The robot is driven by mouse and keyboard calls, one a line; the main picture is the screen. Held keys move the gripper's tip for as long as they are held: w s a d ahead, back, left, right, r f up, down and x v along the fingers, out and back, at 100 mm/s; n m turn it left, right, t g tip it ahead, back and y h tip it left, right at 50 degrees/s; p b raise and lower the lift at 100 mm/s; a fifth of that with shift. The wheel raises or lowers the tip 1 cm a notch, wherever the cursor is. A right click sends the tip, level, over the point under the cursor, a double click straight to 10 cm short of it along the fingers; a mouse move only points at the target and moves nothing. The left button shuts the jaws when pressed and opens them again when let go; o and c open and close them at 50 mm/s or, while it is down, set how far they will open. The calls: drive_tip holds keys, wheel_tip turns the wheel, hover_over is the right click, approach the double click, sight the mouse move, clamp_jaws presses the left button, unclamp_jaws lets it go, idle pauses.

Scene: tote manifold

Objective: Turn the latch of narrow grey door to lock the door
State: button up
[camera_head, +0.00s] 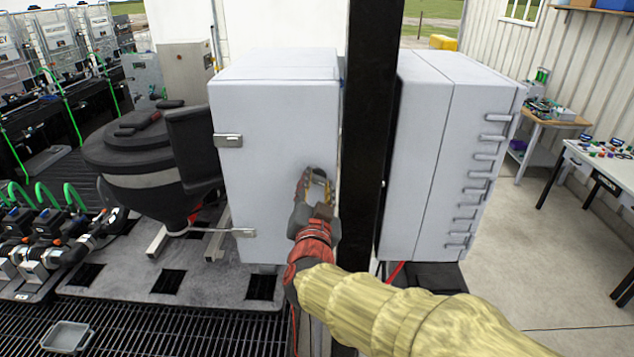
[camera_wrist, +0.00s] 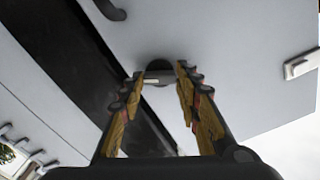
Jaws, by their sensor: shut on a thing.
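The narrow grey door (camera_head: 265,150) is the front of the grey cabinet in the middle of the head view, and it looks flush with the cabinet. It also fills much of the wrist view (camera_wrist: 230,60). My gripper (camera_head: 316,180) is at the door's right side, its fingers reaching toward the door face. In the wrist view my gripper (camera_wrist: 160,80) has its fingers on either side of the latch (camera_wrist: 158,68), a dark round base with a pale bar, and is shut on it. The latch is hidden behind my gripper in the head view. Its exact angle is hard to tell.
A black post (camera_head: 366,130) stands close on the door's right, with another grey cabinet (camera_head: 425,160) beyond it. Metal hinges (camera_head: 228,141) sit on the door's left edge. A dark handle (camera_wrist: 110,9) shows elsewhere on the door. A dark hopper (camera_head: 140,165) stands at left.

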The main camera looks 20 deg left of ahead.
drive_tip(key=n+p, duration=0.2)
drive_tip(key=n, duration=0.3)
drive_tip(key=shift+f+n, duration=0.1)
drive_tip(key=shift+n, duration=0.2)
idle(0.4)
drive_tip(key=o, duration=1.2)
drive_tip(key=shift+c, duration=0.2)
drive_tip(key=v, duration=1.2)
